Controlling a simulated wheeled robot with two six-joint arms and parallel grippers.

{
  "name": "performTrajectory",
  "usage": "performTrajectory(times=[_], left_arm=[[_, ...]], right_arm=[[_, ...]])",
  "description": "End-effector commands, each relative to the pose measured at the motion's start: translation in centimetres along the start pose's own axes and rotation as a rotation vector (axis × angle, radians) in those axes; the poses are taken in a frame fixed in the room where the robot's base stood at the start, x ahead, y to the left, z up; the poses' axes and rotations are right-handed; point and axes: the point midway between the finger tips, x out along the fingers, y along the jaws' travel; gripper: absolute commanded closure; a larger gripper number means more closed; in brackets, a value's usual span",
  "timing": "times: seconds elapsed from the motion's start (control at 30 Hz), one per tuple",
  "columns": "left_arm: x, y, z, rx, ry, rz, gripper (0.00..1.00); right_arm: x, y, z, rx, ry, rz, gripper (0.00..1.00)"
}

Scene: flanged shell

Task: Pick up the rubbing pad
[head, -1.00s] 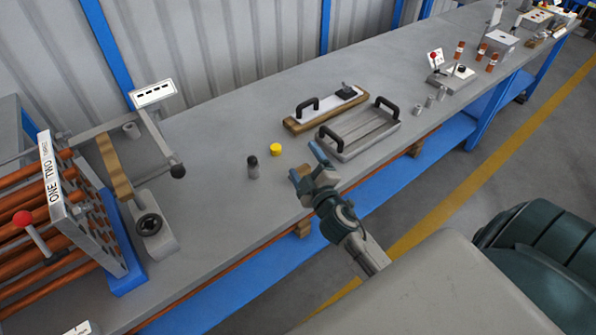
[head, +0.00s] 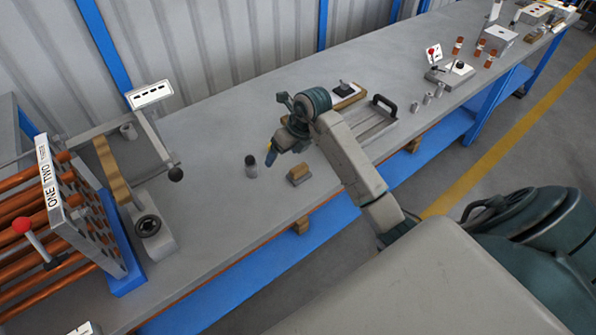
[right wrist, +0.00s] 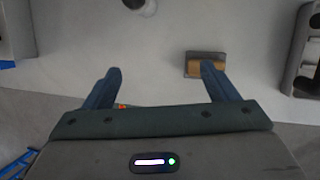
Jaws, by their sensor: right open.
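The rubbing pad, seemingly the small block with a tan top and grey base (head: 299,173), lies on the bench near its front edge. In the right wrist view the pad (right wrist: 193,66) is ahead of the right-hand finger, which slightly overlaps it. My right gripper (head: 271,154) is above the bench, left of and behind the pad in the head view. In the right wrist view its blue fingers (right wrist: 160,82) are apart with nothing between them. My left gripper is not in view.
A dark-topped grey cylinder (head: 251,167) stands left of the pad. A grey tray with black handles (head: 378,126) lies to the right, partly behind my arm. A rack of copper tubes (head: 85,215) is at the left.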

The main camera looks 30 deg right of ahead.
Motion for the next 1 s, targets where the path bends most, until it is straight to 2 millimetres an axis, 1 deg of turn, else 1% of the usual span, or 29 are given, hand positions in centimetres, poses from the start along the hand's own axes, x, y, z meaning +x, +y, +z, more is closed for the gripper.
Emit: performTrajectory(times=[0.03,0.1,0.2,0.27,0.37,0.47,0.5,0.6,0.77,0.9,1.0], left_arm=[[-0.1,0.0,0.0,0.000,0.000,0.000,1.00],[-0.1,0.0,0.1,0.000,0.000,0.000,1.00],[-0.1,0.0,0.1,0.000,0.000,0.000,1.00],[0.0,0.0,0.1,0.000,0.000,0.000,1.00],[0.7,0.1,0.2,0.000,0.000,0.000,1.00],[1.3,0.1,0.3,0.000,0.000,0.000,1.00],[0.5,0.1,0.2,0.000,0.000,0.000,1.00],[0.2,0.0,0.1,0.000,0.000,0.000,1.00],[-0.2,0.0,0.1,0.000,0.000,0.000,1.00],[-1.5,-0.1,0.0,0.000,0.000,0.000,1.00],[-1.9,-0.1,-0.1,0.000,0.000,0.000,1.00]], right_arm=[[-0.9,-1.4,-0.2,0.012,0.053,-0.062,0.20],[-1.8,-2.9,-0.9,0.034,0.121,-0.132,0.20],[-2.8,-4.1,-1.4,0.058,0.179,-0.192,0.20],[-2.7,-4.5,-1.7,0.066,0.198,-0.208,0.20],[-1.5,-4.9,-2.2,0.071,0.208,-0.215,0.20],[0.2,-5.2,-2.5,0.070,0.207,-0.213,0.20],[0.4,-5.2,-2.5,0.071,0.208,-0.212,0.20],[1.6,-5.4,-2.7,0.070,0.206,-0.213,0.20],[2.5,-5.7,-2.8,0.069,0.205,-0.212,0.20],[4.3,-6.0,-3.0,0.070,0.208,-0.211,0.20],[5.9,-6.4,-3.2,0.070,0.206,-0.211,0.20]])
